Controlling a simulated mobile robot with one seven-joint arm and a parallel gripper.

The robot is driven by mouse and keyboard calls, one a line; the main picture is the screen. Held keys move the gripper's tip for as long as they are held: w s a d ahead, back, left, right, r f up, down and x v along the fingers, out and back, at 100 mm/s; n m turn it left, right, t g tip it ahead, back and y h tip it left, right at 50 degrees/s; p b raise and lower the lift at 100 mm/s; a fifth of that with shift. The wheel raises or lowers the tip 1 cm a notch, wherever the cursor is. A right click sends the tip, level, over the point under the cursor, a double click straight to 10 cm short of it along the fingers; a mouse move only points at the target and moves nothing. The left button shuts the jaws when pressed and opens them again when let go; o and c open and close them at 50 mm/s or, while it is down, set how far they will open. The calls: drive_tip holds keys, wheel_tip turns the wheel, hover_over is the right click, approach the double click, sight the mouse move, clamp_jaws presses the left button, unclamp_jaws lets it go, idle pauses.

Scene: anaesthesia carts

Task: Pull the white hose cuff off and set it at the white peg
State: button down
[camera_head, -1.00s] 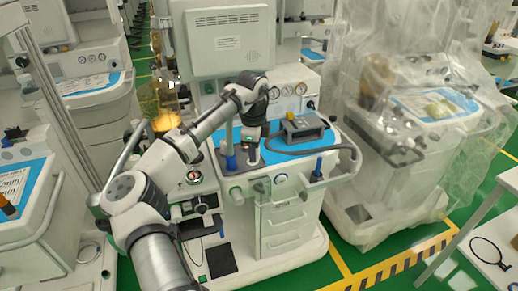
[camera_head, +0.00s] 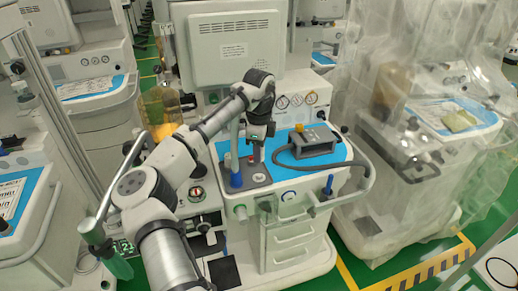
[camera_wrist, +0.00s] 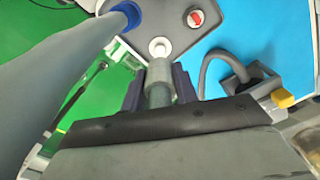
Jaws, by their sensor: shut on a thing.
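My gripper (camera_head: 256,156) is over the grey plate (camera_head: 258,181) on the cart's blue top. In the wrist view my gripper (camera_wrist: 160,84) has its dark blue fingers closed on both sides of a short grey cylinder (camera_wrist: 159,94). A white round end (camera_wrist: 160,48) shows just beyond it, against the plate; I cannot tell whether this is the cuff's rim or the white peg. A large grey hose with a blue cuff (camera_head: 236,180) stands upright on the plate, left of my gripper. It is close in the wrist view, with its blue cuff (camera_wrist: 128,14) at the top.
A red peg or knob (camera_wrist: 195,18) is on the plate, near the white end. A dark grey box (camera_head: 314,141) with a yellow knob stands to the right, with a black hose (camera_head: 290,166) curving from it. A monitor (camera_head: 236,48) rises behind. Blue top between is partly clear.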

sight(259, 175)
drive_tip(key=shift+f+b, duration=1)
drive_tip(key=shift+f, duration=1.85)
drive_tip(key=shift+p, duration=1.05)
drive_tip(key=shift+f+b, duration=0.4)
drive_tip(key=shift+f, duration=0.65)
drive_tip(key=c, duration=1)
unclamp_jaws()
drive_tip(key=shift+r, duration=0.15)
wheel_tip(259, 175, up, 13)
drive_tip(key=shift+r+b, duration=0.2)
drive_tip(key=shift+b, duration=0.75)
drive_tip(key=shift+r, duration=0.15)
